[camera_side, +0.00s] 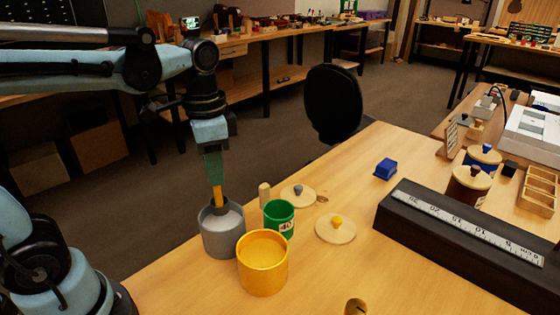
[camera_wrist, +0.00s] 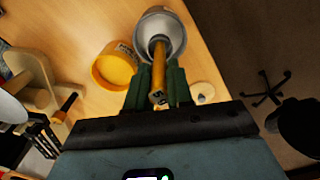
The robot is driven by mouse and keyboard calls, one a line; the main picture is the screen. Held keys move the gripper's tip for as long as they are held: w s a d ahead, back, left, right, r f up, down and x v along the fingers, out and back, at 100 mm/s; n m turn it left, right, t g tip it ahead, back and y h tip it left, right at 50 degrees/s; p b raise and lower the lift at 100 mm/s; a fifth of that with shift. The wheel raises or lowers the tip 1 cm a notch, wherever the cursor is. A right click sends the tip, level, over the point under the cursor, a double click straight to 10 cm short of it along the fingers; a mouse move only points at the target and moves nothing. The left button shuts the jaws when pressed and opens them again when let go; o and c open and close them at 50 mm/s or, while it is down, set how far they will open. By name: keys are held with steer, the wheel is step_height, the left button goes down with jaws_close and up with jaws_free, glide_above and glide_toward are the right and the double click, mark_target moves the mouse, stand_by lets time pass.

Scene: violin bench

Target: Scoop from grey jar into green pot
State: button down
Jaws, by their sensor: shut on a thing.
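The grey jar (camera_side: 222,238) stands near the table's left edge with pale grey contents inside. My gripper (camera_side: 215,182) is above it, pointing down, shut on the yellow-brown handle of a scoop (camera_side: 217,198). The handle's lower end goes down into the grey jar; the scoop's bowl end is hidden in the side view. In the wrist view the handle (camera_wrist: 158,72) lies between my green fingers and reaches into the grey jar (camera_wrist: 148,35). The green pot (camera_side: 280,219), labelled 40, stands upright to the right of the grey jar. Its inside is hard to see.
A yellow jar (camera_side: 262,268) with yellow contents stands in front, close to the grey jar and green pot. A grey-knobbed lid (camera_side: 293,192), a yellow-knobbed lid (camera_side: 334,232) and a wooden peg (camera_side: 264,194) are nearby. A dark block with a ruler (camera_side: 470,235) lies right.

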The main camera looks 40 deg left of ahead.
mark_target(219, 201)
steer(key=shift+f, duration=3.8)
steer(key=shift+r, duration=6.85)
